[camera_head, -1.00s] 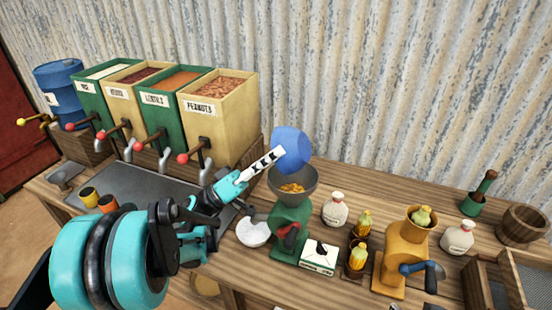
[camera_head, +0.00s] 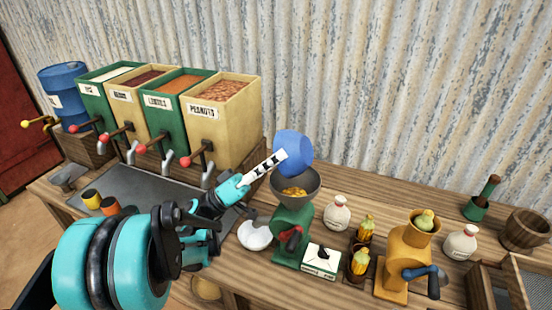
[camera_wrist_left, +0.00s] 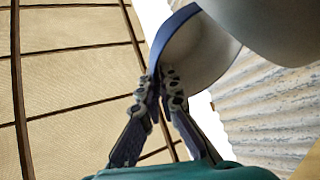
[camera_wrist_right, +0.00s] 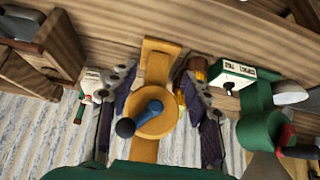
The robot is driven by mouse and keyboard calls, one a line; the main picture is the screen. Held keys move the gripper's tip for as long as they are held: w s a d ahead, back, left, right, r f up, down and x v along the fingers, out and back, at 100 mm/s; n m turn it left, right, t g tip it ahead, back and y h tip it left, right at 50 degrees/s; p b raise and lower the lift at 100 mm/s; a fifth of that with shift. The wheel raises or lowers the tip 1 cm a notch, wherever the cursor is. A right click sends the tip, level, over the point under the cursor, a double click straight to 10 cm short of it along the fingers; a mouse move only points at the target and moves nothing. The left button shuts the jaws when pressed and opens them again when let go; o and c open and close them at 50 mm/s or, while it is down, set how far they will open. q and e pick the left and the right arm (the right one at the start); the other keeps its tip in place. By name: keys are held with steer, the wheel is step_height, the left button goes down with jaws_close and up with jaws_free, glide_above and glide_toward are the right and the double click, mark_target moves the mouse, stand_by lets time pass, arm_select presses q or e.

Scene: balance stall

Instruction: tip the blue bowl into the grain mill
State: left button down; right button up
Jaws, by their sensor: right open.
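The blue bowl (camera_head: 292,149) is tilted on its side above the grain mill's grey hopper. My left gripper (camera_head: 277,158) is shut on the bowl's rim; the left wrist view shows both fingers pinching the bowl (camera_wrist_left: 188,50), whose inside looks bare where visible. The green grain mill (camera_head: 292,222) stands on the bench, with yellow-orange grain in its hopper (camera_head: 311,194). My right gripper (camera_wrist_right: 152,85) is open and empty in the right wrist view, above the yellow mill (camera_wrist_right: 152,112). The right gripper does not show in the head view.
A white bowl (camera_head: 255,235) stands left of the green mill and a labelled box (camera_head: 320,261) right of it. Bottles, corn cobs and the yellow mill (camera_head: 405,255) stand further right. Grain bins (camera_head: 222,125) line the back left. A corrugated wall closes the back.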

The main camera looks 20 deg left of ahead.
arm_select(q)
steer(key=shift+r+p, duration=0.15)
steer(key=shift+p, duration=1.1)
steer(key=d+m+g+y+p, duration=0.8)
steer(key=d+y+p, duration=0.5)
steer(key=p, duration=1.6)
steer(key=shift+s+m+y+p, duration=0.3)
steer(key=shift+m+y, duration=1.1)
steer(key=shift+y, duration=1.1)
